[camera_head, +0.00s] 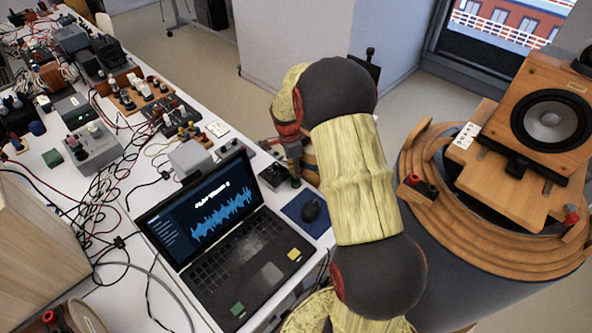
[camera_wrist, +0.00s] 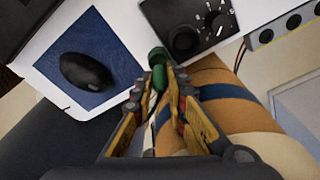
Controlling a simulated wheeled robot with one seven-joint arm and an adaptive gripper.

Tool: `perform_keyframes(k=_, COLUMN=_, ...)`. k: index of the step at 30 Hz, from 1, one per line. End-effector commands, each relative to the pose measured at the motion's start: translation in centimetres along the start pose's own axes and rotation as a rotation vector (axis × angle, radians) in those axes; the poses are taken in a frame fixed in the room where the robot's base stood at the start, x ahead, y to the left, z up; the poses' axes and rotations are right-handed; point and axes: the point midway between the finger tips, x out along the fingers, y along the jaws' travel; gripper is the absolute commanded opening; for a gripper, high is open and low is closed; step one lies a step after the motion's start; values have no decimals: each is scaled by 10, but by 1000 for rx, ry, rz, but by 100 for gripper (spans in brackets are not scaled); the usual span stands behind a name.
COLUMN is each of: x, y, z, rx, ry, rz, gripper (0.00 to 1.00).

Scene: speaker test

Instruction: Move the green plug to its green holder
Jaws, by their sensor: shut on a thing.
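The green plug (camera_wrist: 158,58) is between my gripper's fingertips (camera_wrist: 159,86) in the wrist view, with its rounded green end pointing away from me. My gripper (camera_head: 293,160) is shut on it and points down at the table's right edge, between the laptop and my arm. The plug shows as a small green tip (camera_head: 296,183) below the fingers, beside a black box with knobs (camera_head: 273,178). I cannot tell whether the plug touches the table. I cannot make out a green holder for certain; my arm hides part of the scene.
A laptop (camera_head: 240,236) lies open on the white table. A black mouse (camera_head: 311,211) rests on a blue mat (camera_head: 294,210) close to my gripper. Cables and several devices crowd the table's left side. A wooden speaker (camera_head: 529,116) stands at the right.

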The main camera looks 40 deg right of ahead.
Motion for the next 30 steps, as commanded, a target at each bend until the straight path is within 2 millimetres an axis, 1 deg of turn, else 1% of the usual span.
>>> perform_keyframes(k=17, x=3, y=0, z=0, rx=0, ry=0, rz=0, gripper=0)
perform_keyframes(k=30, x=10, y=0, z=1, rx=0, ry=0, rz=-1, gripper=0)
